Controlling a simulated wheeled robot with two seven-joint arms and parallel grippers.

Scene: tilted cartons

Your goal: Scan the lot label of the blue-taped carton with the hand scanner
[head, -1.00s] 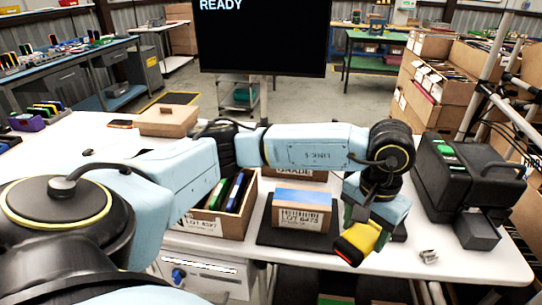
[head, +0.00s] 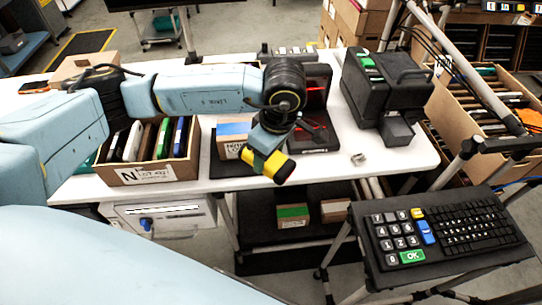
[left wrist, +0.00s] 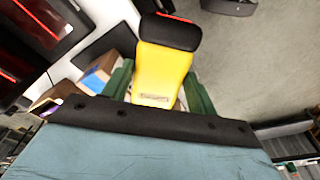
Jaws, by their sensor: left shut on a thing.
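The blue-taped carton (head: 229,147) stands on a dark pad on the white table, with blue tape over its top. Its front label is partly hidden by my gripper and too small to read. It also shows in the left wrist view (left wrist: 97,78), left of the fingers. My left gripper (head: 263,150) is shut on the yellow hand scanner (head: 270,165), just right of and in front of the carton. In the left wrist view the scanner (left wrist: 163,72) sits between the green fingers, its black and red head pointing away. My right gripper is not in view.
An open carton of folders (head: 150,172) stands left of the blue-taped carton. A black printer-like machine (head: 385,95) is at the right, with a small metal piece (head: 359,159) near the table edge. A keypad and keyboard stand (head: 440,235) is in the right foreground.

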